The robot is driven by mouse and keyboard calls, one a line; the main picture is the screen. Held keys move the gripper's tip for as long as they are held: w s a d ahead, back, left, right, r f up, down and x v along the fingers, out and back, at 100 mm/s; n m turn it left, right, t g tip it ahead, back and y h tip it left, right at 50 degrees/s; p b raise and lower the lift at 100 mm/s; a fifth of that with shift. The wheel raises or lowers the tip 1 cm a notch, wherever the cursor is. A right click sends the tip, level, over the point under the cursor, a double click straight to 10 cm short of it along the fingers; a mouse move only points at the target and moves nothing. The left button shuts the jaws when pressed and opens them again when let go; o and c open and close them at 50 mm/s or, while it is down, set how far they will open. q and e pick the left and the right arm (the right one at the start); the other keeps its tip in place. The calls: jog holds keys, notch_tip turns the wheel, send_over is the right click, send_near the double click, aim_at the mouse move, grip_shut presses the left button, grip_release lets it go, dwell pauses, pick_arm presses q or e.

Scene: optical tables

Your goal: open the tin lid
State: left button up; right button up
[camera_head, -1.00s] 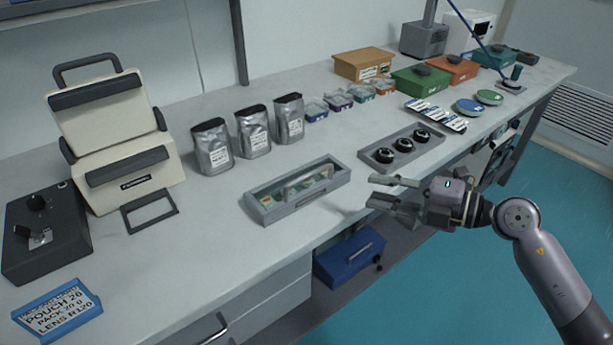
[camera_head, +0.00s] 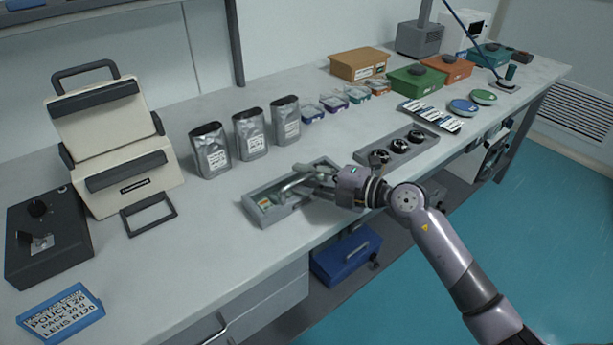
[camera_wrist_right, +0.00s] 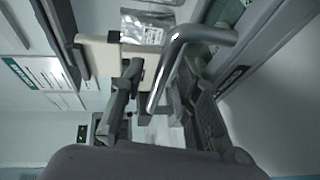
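A long, shallow grey tin (camera_head: 262,213) lies near the front edge of the bench in the head view. A pale bent handle bar (camera_head: 293,181) shows over it, partly hidden by my right gripper. My right gripper (camera_head: 312,180) reaches over the tin's right half from the right, its fingers spread at the bar. In the right wrist view the shiny bent bar (camera_wrist_right: 178,62) runs between the two separated fingers of my right gripper (camera_wrist_right: 160,85). I cannot tell whether either finger touches it. My left gripper is not in view.
A grey tray with black round pieces (camera_head: 371,152) lies just right of the tin. Silver pouches (camera_head: 250,136) stand behind it. A blue case (camera_head: 346,258) sits below the bench edge. The bench left of the tin is clear (camera_head: 210,235).

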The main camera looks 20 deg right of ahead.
grip_shut()
dwell(0.4)
dwell(0.5)
